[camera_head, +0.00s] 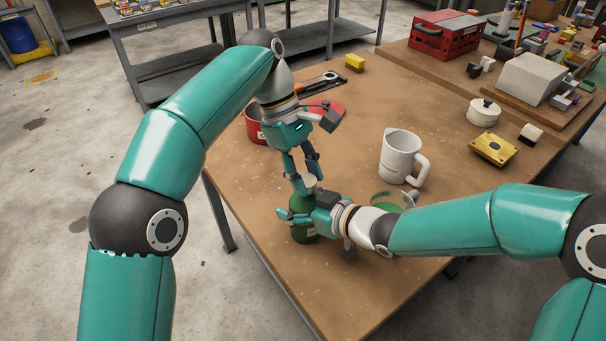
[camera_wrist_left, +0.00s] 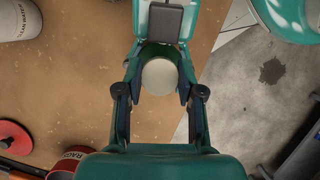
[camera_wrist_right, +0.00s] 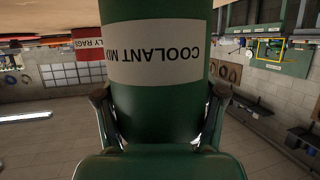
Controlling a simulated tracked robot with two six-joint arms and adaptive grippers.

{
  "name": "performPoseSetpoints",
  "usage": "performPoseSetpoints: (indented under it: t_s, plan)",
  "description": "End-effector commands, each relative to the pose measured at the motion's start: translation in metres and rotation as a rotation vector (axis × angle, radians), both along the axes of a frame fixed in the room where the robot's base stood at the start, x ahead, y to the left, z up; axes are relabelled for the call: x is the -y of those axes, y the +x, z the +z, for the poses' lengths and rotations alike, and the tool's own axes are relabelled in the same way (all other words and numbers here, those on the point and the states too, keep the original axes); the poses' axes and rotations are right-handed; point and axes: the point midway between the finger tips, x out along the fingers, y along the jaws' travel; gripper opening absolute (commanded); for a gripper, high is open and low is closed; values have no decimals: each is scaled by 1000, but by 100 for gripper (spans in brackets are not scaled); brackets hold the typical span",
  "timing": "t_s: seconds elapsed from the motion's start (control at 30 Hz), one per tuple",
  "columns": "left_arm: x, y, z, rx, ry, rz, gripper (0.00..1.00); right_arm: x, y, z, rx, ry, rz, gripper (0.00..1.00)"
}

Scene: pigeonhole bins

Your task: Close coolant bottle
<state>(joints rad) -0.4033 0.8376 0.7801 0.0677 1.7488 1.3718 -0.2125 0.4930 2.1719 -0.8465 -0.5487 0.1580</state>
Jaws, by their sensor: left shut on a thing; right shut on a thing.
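The green coolant bottle (camera_head: 303,232) stands upright near the front left edge of the workbench. Its label shows upside down in the right wrist view, where the bottle (camera_wrist_right: 160,110) fills the space between my fingers. My right gripper (camera_head: 299,214) is shut around the bottle's body from the right. A pale round cap (camera_head: 309,181) is over the top of the bottle. My left gripper (camera_head: 303,184) points down from above and is shut on the cap, which also shows between its fingers in the left wrist view (camera_wrist_left: 160,75). The seam between cap and neck is hidden.
A white jug (camera_head: 400,156) stands right of the grippers. A red rags can (camera_head: 253,126) is behind my left gripper, near a red disc (camera_head: 333,106). A cream pot (camera_head: 483,112) and yellow box (camera_head: 494,149) are farther right. The bench's middle is mostly clear.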

Motion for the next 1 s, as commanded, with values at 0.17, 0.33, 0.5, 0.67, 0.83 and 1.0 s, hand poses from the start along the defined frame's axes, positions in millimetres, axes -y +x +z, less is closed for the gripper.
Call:
performPoseSetpoints:
  t_s: [0.17, 0.33, 0.5, 0.67, 0.83, 1.0]
  plan:
    - [1, 0, 1, 2, -5, -77, 25, 0, -1, -1, -1, -4, 3, 0]
    - [1, -1, 1, 2, -5, -75, 25, 0, -1, -2, -2, -4, 3, 0]
    - [1, -1, 1, 1, -5, -74, 61, 0, -1, -2, -2, -4, 3, 0]
    - [1, -1, 1, 1, -4, -73, 62, 0, -1, -2, -2, -3, 2, 0]
    - [1, -1, 0, 1, -3, -72, 79, 0, -1, -2, -2, -3, 2, 0]
    - [1, 0, 0, 1, -3, -72, 92, 0, -1, -2, -2, -3, 2, 0]
